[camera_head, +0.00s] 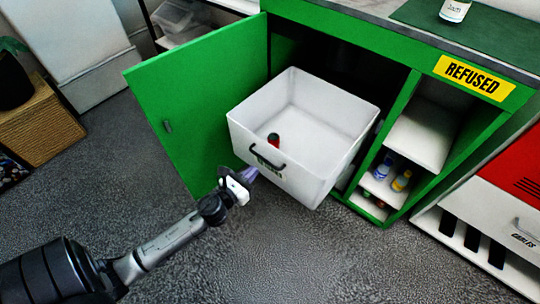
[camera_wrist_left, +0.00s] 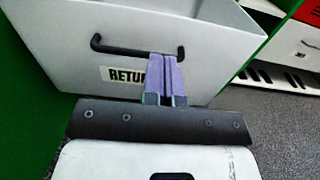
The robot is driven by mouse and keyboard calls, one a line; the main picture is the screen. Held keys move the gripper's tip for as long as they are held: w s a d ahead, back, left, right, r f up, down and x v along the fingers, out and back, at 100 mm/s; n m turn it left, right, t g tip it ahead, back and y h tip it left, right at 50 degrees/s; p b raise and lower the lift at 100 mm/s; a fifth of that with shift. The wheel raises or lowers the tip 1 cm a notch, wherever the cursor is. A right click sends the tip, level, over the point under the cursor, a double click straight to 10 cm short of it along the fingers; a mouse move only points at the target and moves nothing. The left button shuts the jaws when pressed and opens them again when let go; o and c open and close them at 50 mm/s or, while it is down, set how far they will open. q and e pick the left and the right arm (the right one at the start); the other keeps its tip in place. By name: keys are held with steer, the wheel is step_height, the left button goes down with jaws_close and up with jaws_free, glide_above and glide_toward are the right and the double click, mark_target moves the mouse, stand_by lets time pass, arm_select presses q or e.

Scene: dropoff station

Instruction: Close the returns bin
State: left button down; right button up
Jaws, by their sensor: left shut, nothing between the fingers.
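The returns bin (camera_head: 315,116) is a white open drawer pulled out of a green cabinet. A dark bar handle (camera_head: 267,158) sits on its front, above a label. A small item with a dark top and red body (camera_head: 274,141) lies inside the bin. My left gripper (camera_head: 249,174) is shut and empty at the bin's front, just by the handle. In the left wrist view the fingers (camera_wrist_left: 165,72) stand before the bin front (camera_wrist_left: 200,45), overlapping the handle (camera_wrist_left: 110,47) and hiding part of the label (camera_wrist_left: 122,74). I cannot tell whether they touch. My right gripper is not in view.
The green cabinet door (camera_head: 200,100) stands open left of the bin. Shelves with small bottles (camera_head: 401,181) are on the right, under a REFUSED sign (camera_head: 473,76). A red and white unit (camera_head: 510,190) stands far right. Grey floor in front is clear.

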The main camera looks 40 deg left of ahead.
mark_target(275, 150)
arm_select(q)
steer(key=w, duration=0.2)
steer(key=w+b, duration=0.1)
steer(key=w, duration=0.2)
steer(key=w+b, duration=0.1)
steer(key=w, duration=0.2)
steer(key=shift+a, duration=0.4)
steer(key=shift+w+b, duration=0.35)
steer(key=shift+w, duration=0.25)
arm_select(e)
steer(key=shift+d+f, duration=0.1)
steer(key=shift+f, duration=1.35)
